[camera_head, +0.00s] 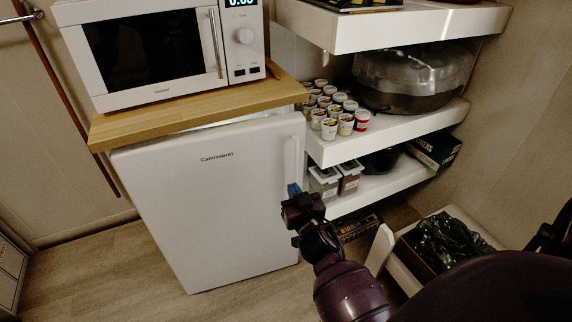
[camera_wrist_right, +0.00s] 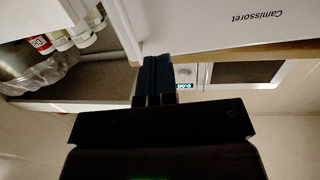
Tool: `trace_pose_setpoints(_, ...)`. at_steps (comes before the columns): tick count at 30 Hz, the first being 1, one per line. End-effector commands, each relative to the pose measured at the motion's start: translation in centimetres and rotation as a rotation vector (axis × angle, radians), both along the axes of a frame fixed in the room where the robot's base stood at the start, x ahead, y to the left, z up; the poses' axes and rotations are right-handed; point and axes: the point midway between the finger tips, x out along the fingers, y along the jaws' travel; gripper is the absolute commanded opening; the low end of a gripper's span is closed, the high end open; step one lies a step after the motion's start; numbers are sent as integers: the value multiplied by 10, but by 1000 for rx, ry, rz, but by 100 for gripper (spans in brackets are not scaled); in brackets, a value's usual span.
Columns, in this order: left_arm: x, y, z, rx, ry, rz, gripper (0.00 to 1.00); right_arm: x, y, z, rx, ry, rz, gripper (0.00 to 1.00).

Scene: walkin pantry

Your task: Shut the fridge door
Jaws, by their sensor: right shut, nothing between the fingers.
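The white fridge door (camera_head: 205,200) stands under the wooden counter in the head view. It looks slightly ajar, with a pale strip showing between its top edge and the counter, wider toward the right. Its upright handle (camera_head: 290,155) is near the right edge. My right gripper (camera_head: 293,189) is shut and empty, its blue fingertips at the door's right edge just below the handle. Whether they touch is unclear. In the right wrist view, the shut fingers (camera_wrist_right: 157,65) overlap the edge of the door (camera_wrist_right: 215,25), which appears upside down. My left gripper is not in view.
A microwave (camera_head: 165,50) sits on the wooden counter (camera_head: 195,110). White shelves (camera_head: 395,125) to the right hold small cups, a wrapped bowl and jars. An open bin (camera_head: 395,265) with dark contents stands on the floor at right. The floor before the fridge is clear.

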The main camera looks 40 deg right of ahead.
Motion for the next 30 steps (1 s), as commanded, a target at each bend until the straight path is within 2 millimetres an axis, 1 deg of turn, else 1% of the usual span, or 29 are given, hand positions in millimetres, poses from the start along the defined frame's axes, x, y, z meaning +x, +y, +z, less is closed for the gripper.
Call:
trace_pose_setpoints(5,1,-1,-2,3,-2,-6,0,26,-10,-2,-7,2,2,0)
trace_pose_setpoints(12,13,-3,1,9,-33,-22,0,66,-25,-2,-8,3,2,0)
trace_pose_setpoints(18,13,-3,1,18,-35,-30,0,97,-36,-2,-7,4,2,0)
trace_pose_setpoints(24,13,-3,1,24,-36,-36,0,116,-43,-2,-5,3,2,0)
trace_pose_setpoints(30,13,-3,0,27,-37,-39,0,123,-45,0,-5,1,1,0)
